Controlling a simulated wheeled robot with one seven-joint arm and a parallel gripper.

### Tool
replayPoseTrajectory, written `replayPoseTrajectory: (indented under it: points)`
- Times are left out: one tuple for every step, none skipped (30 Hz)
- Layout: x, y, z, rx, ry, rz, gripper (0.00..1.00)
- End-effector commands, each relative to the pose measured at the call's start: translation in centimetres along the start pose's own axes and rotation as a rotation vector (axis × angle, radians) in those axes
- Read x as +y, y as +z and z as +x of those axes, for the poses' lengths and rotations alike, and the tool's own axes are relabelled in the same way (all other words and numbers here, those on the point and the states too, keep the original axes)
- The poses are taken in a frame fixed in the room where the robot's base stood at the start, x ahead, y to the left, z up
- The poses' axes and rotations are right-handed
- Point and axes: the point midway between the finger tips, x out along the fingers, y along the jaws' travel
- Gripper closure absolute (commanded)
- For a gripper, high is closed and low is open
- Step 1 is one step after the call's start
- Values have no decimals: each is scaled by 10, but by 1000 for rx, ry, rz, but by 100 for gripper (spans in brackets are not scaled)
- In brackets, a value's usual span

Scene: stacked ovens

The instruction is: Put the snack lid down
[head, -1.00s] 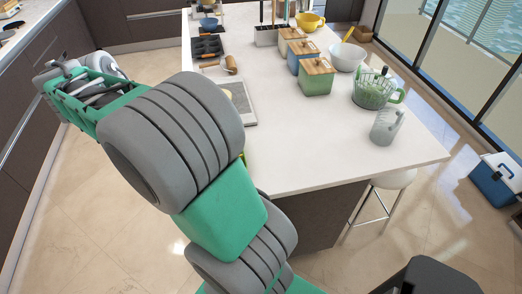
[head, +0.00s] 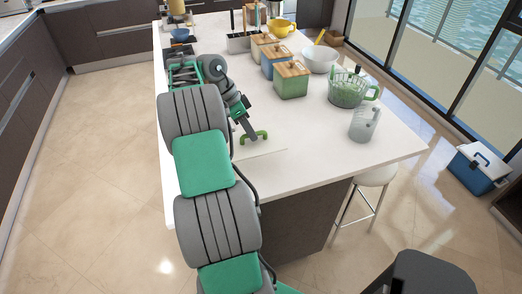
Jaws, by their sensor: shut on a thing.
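The snack lid shows a green arched handle (head: 263,134) above a pale, flat panel (head: 262,153) that almost blends into the white countertop. My gripper (head: 251,136) is shut on the handle at its left end. The lid is low over the near left part of the island counter (head: 330,150). I cannot tell whether the panel touches the counter. My arm hides the panel's left side.
Wooden-lidded canisters, green (head: 291,82) and blue (head: 278,62), stand behind the lid. A green-filled strainer-like bowl (head: 348,88), a clear pitcher (head: 364,124) and a white bowl (head: 321,60) stand to the right. The counter's near right part is clear.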

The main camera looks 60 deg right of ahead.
Motion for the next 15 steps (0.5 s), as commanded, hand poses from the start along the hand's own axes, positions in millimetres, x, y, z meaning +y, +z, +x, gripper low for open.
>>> replayPoseTrajectory:
  points:
    - [-1,-3,18,-1,4,0,100]
    - [-2,-6,24,0,4,-1,100]
    - [-4,-8,31,0,3,-1,100]
    - [-4,-9,35,0,2,-1,100]
    - [-5,-11,38,0,2,-1,100]
    - [-6,-12,42,0,2,-2,100]
    - [-6,-14,46,1,3,-1,100]
    - [-7,-15,51,1,2,-1,100]
    - [-8,-17,58,0,3,-2,100]
    - [-9,-13,63,0,4,-5,100]
    - [-10,-11,68,0,4,-5,100]
    - [-11,-9,73,1,2,-5,100]
    - [-12,-7,76,1,2,-5,100]
    - [-13,-6,78,0,1,-4,100]
    - [-14,-5,80,0,1,-3,100]
